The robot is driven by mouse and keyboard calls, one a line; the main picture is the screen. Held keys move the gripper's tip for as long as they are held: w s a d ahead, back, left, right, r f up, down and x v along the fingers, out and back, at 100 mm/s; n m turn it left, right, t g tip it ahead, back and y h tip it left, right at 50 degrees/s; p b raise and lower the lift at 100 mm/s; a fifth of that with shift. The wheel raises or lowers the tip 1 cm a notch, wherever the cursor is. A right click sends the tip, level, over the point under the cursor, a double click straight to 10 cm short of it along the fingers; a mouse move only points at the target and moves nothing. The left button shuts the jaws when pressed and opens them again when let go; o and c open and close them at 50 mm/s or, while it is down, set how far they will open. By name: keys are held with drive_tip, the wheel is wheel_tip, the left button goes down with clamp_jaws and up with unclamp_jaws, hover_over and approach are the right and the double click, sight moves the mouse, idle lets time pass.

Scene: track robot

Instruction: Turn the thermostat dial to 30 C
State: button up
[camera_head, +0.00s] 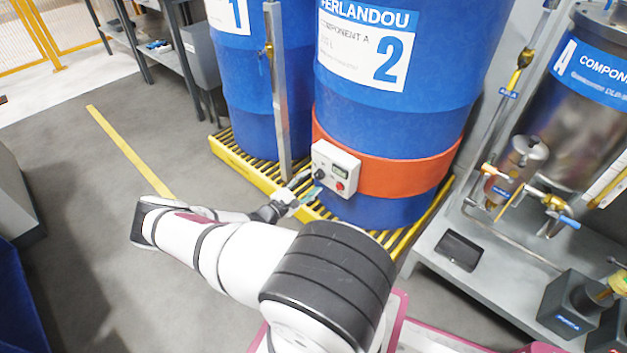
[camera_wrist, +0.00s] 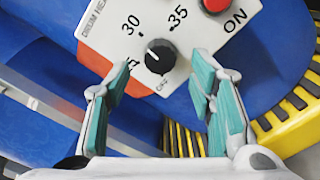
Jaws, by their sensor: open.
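The thermostat dial (camera_wrist: 159,56) is a black round knob on the white heater control box (camera_wrist: 105,28). Its white pointer line aims up and left, roughly between the 30 mark and the number below it, which the left finger partly hides. The 35 mark is up and right of the dial, and OFF is just below it. My gripper (camera_wrist: 160,70) is open, its teal-padded fingers on either side of the dial with gaps showing. In the head view, the box (camera_head: 335,168) is on the drum's orange band, and my gripper (camera_head: 303,188) is at its lower left.
A red button (camera_wrist: 215,4) marked ON is right of the dial. The orange heater band (camera_head: 400,176) wraps a blue drum (camera_head: 400,115). A grey upright post (camera_head: 280,90) stands close left of the box. The yellow pallet (camera_head: 245,170) lies below.

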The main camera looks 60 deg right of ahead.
drive_tip(key=v, duration=0.8)
drive_tip(key=shift+a, duration=0.4)
drive_tip(key=shift+w, duration=0.1)
drive_tip(key=w+a+r+m+y, duration=0.1)
drive_tip(key=a+r+m+y, duration=0.25)
drive_tip(key=a+r, duration=0.55)
drive_tip(key=w+a+r+m+y, duration=0.15)
drive_tip(key=a+r+y, duration=0.3)
drive_tip(key=r, duration=0.85)
drive_tip(key=a+r+m+y, duration=0.3)
drive_tip(key=a+r+y, duration=0.1)
drive_tip(key=a+r, duration=0.5)
drive_tip(key=s+a+r+n+t+y, duration=0.1)
drive_tip(key=s+a+r+y, duration=0.1)
drive_tip(key=s+a+r, duration=0.4)
drive_tip(key=s+a+r+t+y, duration=0.1)
drive_tip(key=s+a+r+t, duration=0.15)
drive_tip(key=r, duration=0.45)
drive_tip(key=s+a+r+n+t+y, duration=0.2)
drive_tip(key=s+a+r+n+t, duration=0.1)
drive_tip(key=s+a, duration=0.75)
wheel_tip(320, 180, up, 25)
drive_tip(key=s+d+t+p, duration=0.1)
drive_tip(key=d+t+p, duration=0.1)
drive_tip(key=p, duration=2.2)
drive_tip(key=shift+s+r+t, duration=0.2)
drive_tip(key=shift+t, duration=0.45)
